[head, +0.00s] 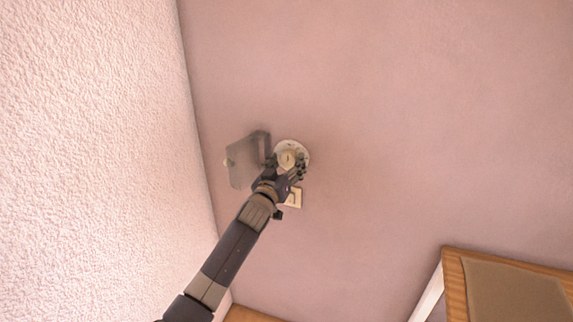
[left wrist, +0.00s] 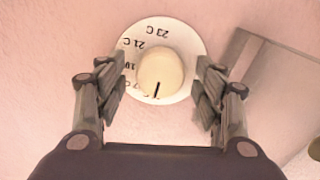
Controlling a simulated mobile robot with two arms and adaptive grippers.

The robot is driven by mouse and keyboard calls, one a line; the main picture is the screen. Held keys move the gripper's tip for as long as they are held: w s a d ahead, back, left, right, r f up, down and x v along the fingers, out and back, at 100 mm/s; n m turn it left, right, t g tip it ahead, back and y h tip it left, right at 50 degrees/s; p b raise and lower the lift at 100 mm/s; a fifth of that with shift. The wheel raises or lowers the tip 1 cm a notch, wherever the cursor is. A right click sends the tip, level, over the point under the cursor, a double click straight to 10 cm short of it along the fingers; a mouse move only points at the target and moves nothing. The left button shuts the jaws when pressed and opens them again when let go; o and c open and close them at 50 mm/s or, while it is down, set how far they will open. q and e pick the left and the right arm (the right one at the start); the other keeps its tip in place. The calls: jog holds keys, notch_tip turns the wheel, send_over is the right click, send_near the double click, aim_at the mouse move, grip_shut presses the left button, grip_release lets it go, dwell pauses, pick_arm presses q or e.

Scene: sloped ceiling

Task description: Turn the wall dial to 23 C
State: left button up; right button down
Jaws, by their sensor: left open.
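The wall dial is a round white plate (head: 291,146) on the pink wall with a cream knob (head: 287,158). My left gripper (head: 287,166) is open in front of it. In the left wrist view the knob (left wrist: 167,70) sits between the spread fingers (left wrist: 162,82), with a gap on both sides. The plate (left wrist: 185,35) looks upside down there, with 23 C, 21 C and a partly covered 19 readable. The knob's black line points down and slightly left, near a lowest label that is partly hidden. My right gripper is not in view.
A translucent hinged cover (head: 241,163) stands open left of the dial; it shows at the right in the left wrist view (left wrist: 280,95). A small cream square plate (head: 294,197) is below the dial. A rough white wall (head: 90,120) rises at left; wooden furniture (head: 453,285) stands lower right.

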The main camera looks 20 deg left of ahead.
pick_arm(q)
jog(key=c, duration=1)
jog(key=shift+c, duration=0.2)
